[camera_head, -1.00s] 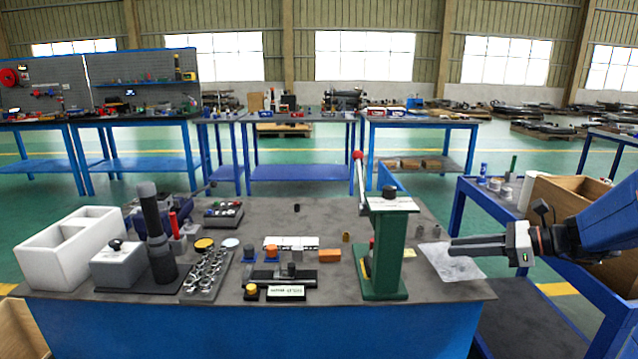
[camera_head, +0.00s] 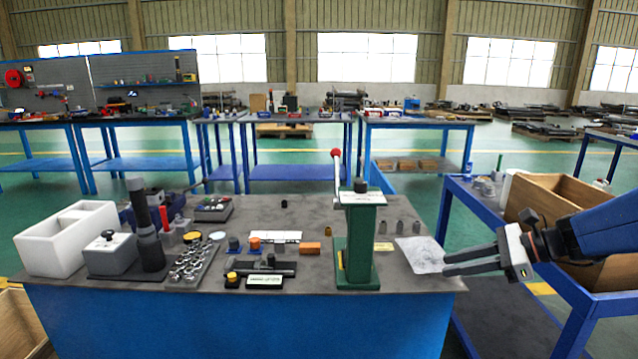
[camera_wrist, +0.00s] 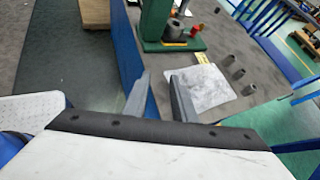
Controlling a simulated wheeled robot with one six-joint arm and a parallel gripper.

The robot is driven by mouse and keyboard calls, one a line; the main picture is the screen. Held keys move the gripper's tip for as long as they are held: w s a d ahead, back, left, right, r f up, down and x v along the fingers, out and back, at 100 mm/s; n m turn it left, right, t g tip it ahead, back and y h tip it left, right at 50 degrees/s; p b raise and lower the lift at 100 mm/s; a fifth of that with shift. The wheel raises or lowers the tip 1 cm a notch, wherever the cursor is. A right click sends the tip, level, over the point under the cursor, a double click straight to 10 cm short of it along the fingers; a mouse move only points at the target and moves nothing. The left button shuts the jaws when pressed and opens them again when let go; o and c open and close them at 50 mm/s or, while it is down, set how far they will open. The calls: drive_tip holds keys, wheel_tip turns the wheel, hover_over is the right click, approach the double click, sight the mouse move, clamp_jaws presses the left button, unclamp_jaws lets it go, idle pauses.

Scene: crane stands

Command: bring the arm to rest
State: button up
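My gripper (camera_head: 470,264) is at the right in the head view, in front of and beside the bench's right edge, over or near a white sheet (camera_head: 420,254). In the wrist view my gripper (camera_wrist: 158,84) shows its two fingers apart with nothing between them. The blue arm comes in from the right edge of the head view. The white sheet (camera_wrist: 205,92) lies just beyond the fingers in the wrist view.
A green press (camera_head: 357,245) with a red-knobbed lever stands left of the gripper. A wooden box (camera_head: 545,200) sits on a blue cart behind the arm. Several small grey cylinders (camera_head: 398,228) stand near the sheet. A white bin (camera_head: 45,248) is far left.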

drive_tip(key=s+a+f+n+h, duration=0.1)
drive_tip(key=s+f+n+h, duration=0.1)
drive_tip(key=s+n, duration=0.5)
drive_tip(key=s+a+f+n+h, duration=0.1)
drive_tip(key=s+f+n+h, duration=0.1)
drive_tip(key=s+n+h, duration=0.3)
drive_tip(key=s+f+n+g+h, duration=0.1)
drive_tip(key=s+f+n+h, duration=0.1)
drive_tip(key=s+n, duration=0.7)
drive_tip(key=shift+s+a+n+h, duration=0.3)
drive_tip(key=shift+s+a+h, duration=0.1)
drive_tip(key=shift+s+h, duration=0.25)
